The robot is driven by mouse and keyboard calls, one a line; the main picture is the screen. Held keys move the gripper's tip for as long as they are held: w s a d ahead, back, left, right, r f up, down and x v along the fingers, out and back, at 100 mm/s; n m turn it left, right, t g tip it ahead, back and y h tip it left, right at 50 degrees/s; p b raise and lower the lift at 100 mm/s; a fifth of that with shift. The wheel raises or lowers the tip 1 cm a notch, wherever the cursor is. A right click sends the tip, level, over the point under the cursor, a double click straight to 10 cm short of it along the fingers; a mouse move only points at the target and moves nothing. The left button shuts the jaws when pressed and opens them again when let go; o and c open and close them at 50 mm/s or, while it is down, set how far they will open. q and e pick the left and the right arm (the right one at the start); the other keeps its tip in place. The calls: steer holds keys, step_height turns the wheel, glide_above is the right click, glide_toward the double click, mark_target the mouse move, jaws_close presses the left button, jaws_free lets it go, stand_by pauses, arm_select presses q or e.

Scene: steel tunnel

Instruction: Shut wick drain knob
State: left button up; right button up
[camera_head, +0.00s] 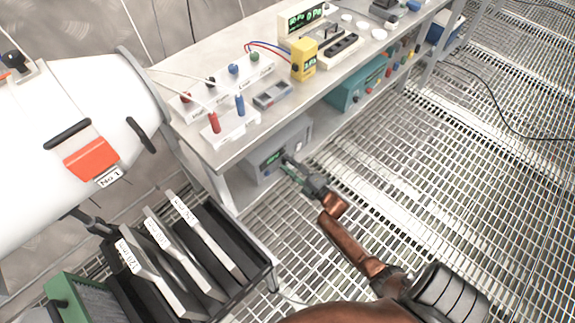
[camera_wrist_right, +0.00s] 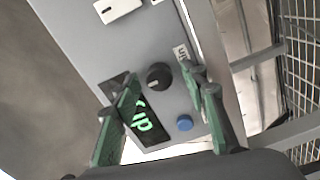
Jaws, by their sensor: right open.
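A grey box (camera_head: 290,145) with a small green display stands on the lower shelf of the workbench. In the right wrist view, its panel (camera_wrist_right: 90,40) carries a round black knob (camera_wrist_right: 158,75), a lit green display (camera_wrist_right: 145,122) and a blue button (camera_wrist_right: 184,123). My left gripper is out of view.
The workbench top (camera_head: 225,150) holds terminal blocks, a yellow meter (camera_head: 304,60) and other instruments. A teal box (camera_head: 357,83) shares the shelf. A white cylinder (camera_head: 70,140) and a black rack of plates (camera_head: 240,255) stand at left. The grating floor (camera_head: 450,190) at right is mostly clear.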

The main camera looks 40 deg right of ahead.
steer(key=s, duration=1.2)
steer(key=shift+d, duration=0.45)
